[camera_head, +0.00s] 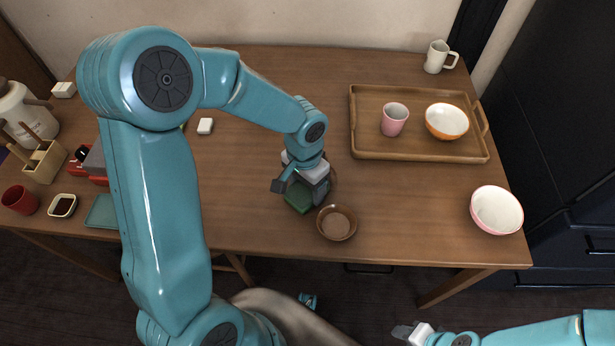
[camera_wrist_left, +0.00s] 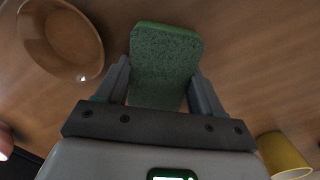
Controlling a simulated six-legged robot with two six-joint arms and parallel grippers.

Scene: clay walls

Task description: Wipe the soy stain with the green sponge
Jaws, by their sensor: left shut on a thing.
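My left gripper (camera_head: 303,193) is shut on the green sponge (camera_head: 298,197), down at the tabletop left of a brown bowl (camera_head: 337,223). The left wrist view shows the speckled sponge (camera_wrist_left: 165,62) between the two fingers (camera_wrist_left: 163,90). Whether the sponge touches the wood is hard to tell. I cannot make out the soy stain clearly; the gripper and sponge cover part of the wood there. My right gripper (camera_head: 408,332) is low at the bottom right, off the table; its jaws are too small to read.
The brown bowl stands close to the sponge. A wooden tray (camera_head: 420,157) holds a pink cup (camera_head: 394,119) and an orange-rimmed bowl (camera_head: 447,121). A pink bowl (camera_head: 497,210) stands at the right. A sauce dish (camera_head: 62,206) and teal dish (camera_head: 102,212) lie left. Middle wood is clear.

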